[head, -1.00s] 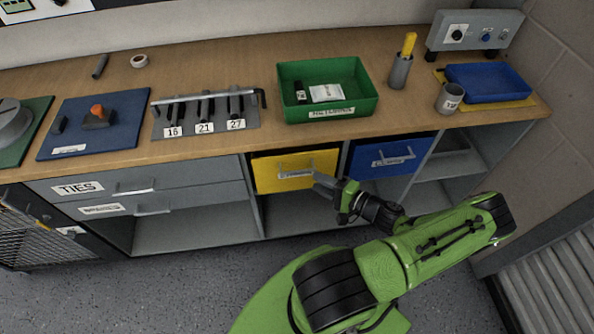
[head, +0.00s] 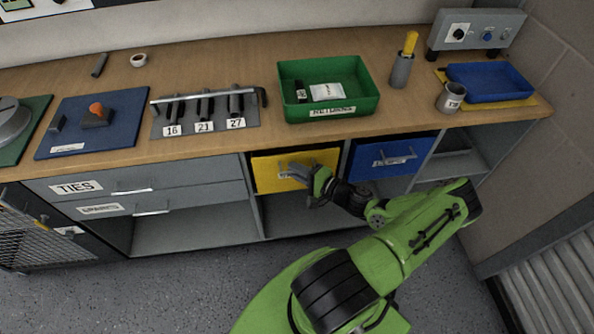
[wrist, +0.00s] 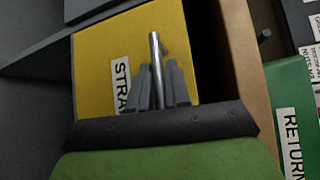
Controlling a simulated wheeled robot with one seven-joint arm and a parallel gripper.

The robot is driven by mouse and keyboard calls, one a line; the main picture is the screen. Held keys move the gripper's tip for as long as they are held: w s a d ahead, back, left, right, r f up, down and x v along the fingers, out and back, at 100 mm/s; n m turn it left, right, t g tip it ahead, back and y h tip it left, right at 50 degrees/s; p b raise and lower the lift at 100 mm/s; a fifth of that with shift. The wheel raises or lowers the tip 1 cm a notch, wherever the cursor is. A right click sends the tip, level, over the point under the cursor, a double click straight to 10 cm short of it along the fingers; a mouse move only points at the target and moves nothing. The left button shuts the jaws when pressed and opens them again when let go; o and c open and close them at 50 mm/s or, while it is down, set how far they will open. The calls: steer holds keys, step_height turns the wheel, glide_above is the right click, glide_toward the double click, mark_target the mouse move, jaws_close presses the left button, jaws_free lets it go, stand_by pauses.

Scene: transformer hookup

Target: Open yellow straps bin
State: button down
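The yellow straps bin (head: 268,176) sits in the shelf unit under the worktop, its front about level with the bins beside it. It also shows in the wrist view (wrist: 95,75), with a white label partly hidden. My gripper (head: 297,176) is at the bin's front. In the wrist view its two grey fingers (wrist: 160,85) stand close on either side of the metal bar handle (wrist: 154,48). They look shut on the handle, though any thin gap is hard to see. The bin's inside is hidden.
A blue bin (head: 375,165) is just right of the yellow one. The wooden worktop (head: 215,80) overhangs the bins. A green returns tray (head: 335,112) stands above. Grey drawers (head: 90,190) are left. The floor (head: 200,285) in front is free.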

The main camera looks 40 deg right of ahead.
stand_by(0.3)
steer(key=s+a+f+n+t+b, duration=0.2)
steer(key=s+a+f+b, duration=0.3)
steer(key=s, duration=0.3)
steer(key=shift+a+f+b, duration=0.15)
steer(key=shift+f+b, duration=0.55)
steer(key=shift+f, duration=0.1)
steer(key=c, duration=1.2)
jaws_free()
